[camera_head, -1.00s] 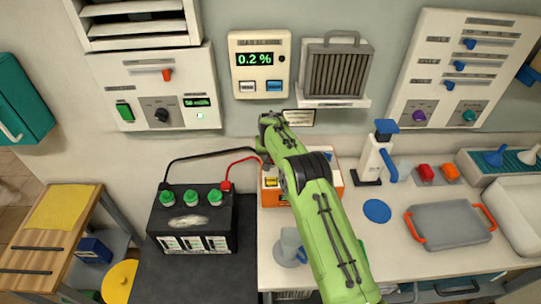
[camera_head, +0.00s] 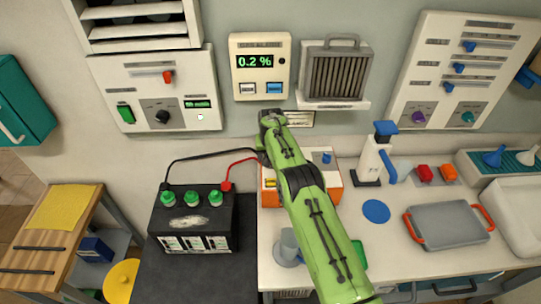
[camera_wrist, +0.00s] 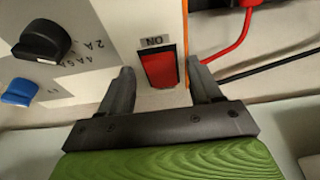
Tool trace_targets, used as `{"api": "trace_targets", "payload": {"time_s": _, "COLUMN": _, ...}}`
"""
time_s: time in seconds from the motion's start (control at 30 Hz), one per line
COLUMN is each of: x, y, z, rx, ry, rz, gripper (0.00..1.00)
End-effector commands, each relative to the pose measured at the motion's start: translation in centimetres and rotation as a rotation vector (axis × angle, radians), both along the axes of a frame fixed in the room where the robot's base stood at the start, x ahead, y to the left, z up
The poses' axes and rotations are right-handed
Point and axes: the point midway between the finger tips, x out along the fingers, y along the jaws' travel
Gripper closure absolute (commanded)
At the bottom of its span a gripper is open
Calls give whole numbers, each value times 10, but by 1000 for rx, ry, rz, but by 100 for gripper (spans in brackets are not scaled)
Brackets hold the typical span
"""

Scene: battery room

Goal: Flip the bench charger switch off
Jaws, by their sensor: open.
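The bench charger (camera_head: 270,198) is an orange and white box on the bench, partly hidden behind my green arm in the head view. In the wrist view its white face (camera_wrist: 125,30) shows a red rocker switch (camera_wrist: 158,71) with an upside-down ON label above it. A black knob (camera_wrist: 42,42) and a blue knob (camera_wrist: 22,92) are to the left. My gripper (camera_wrist: 162,68) is open, one finger on each side of the switch in the picture, with nothing between them held. I cannot tell whether it touches the charger. The head view hides the gripper behind the arm.
A black battery (camera_head: 192,222) stands left of the charger; a red cable (camera_head: 240,162) and a black cable run between them. A small white device (camera_head: 372,160) with a blue top and a grey tray (camera_head: 448,223) are to the right. A grey mug (camera_head: 288,247) stands in front.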

Motion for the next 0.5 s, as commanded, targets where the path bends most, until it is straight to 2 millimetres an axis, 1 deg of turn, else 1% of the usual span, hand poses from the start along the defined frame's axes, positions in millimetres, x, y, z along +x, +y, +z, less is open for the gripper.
{"api": "trace_targets", "payload": {"time_s": 0.17, "x": -1, "y": 0, "z": 4, "rx": 1, "ry": -1, "rz": 0, "gripper": 36}}
{"api": "trace_targets", "payload": {"time_s": 0.27, "x": -4, "y": 0, "z": 17, "rx": 1, "ry": -2, "rz": 0, "gripper": 36}}
{"api": "trace_targets", "payload": {"time_s": 0.33, "x": -8, "y": 0, "z": 31, "rx": 1, "ry": -2, "rz": 1, "gripper": 36}}
{"api": "trace_targets", "payload": {"time_s": 0.5, "x": -21, "y": 0, "z": 79, "rx": 1, "ry": -5, "rz": 0, "gripper": 36}}
